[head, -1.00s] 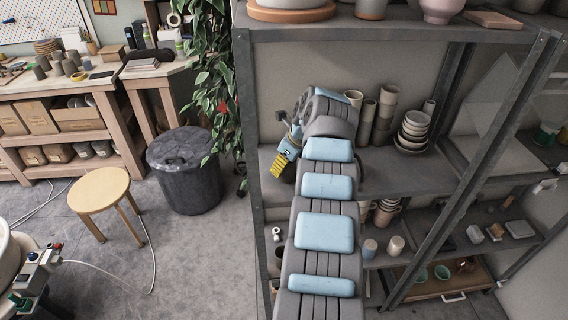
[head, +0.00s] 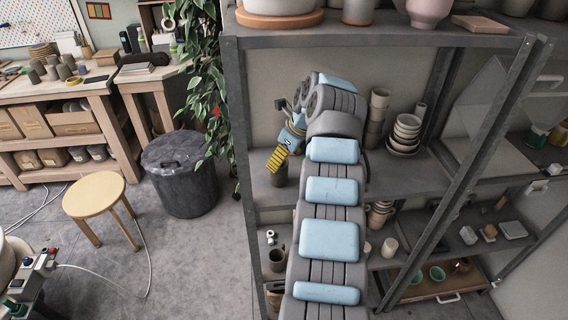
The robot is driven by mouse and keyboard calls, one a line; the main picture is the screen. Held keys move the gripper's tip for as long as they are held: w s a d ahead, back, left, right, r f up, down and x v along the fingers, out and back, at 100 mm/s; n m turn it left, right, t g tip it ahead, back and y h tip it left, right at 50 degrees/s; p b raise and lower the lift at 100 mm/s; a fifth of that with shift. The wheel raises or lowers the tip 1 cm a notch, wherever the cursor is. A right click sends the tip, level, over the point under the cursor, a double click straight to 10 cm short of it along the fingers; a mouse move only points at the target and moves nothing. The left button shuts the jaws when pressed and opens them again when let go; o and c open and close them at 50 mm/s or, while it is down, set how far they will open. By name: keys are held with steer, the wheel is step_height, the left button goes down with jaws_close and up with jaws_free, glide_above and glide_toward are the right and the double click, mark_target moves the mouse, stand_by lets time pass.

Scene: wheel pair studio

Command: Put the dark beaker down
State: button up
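The dark beaker (head: 279,177) shows as a small dark brown shape at the left end of the middle shelf (head: 400,184), near the left front post. It looks upright. My gripper (head: 277,160), with yellow ribbed fingers, is right above it and covers its upper part. I cannot tell whether the fingers touch the beaker or how far apart they are. My arm hides much of the shelf to the right of the gripper.
Tall cups (head: 376,118) and stacked bowls (head: 405,134) stand farther right on this shelf. A dark mug (head: 277,258) is on the shelf below. The left post (head: 243,150) is close to my gripper. A plant (head: 205,90) and a bin (head: 180,175) are outside, left.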

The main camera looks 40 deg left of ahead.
steer(key=p+v, duration=0.1)
steer(key=v, duration=0.4)
steer(key=shift+r, duration=0.1)
steer(key=shift+o, duration=0.7)
steer(key=shift+d+r, duration=0.1)
steer(key=shift+r, duration=0.15)
